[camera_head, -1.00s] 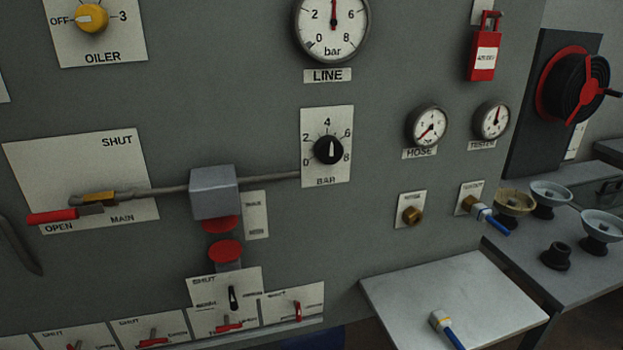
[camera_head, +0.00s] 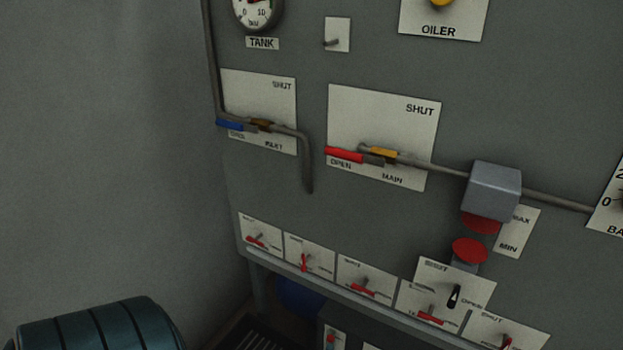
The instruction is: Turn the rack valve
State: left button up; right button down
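No label in view clearly reads "rack", so I cannot tell which valve is the rack valve. A row of small plates with red-handled valves runs along the panel's lower edge: first valve (camera_head: 262,241), second valve (camera_head: 304,262) with its handle upright, third valve (camera_head: 363,287), fourth valve (camera_head: 430,318), and one cut off at the bottom right (camera_head: 506,342). A black lever (camera_head: 454,296) sits on a SHUT/OPEN plate above them. The red-handled main valve (camera_head: 345,155) points to OPEN. A blue-handled valve (camera_head: 237,126) is at its left. Neither gripper is in view.
The grey panel (camera_head: 380,225) fills the middle and right. A grey box with a red knob (camera_head: 470,250) below it protrudes at the right. A bent pipe (camera_head: 306,165) hangs left of centre. A dark green ribbed drum (camera_head: 100,325) stands at the lower left.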

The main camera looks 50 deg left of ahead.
aim_at(305, 260)
jog(key=u, duration=1.5)
jog(key=i, duration=0.4)
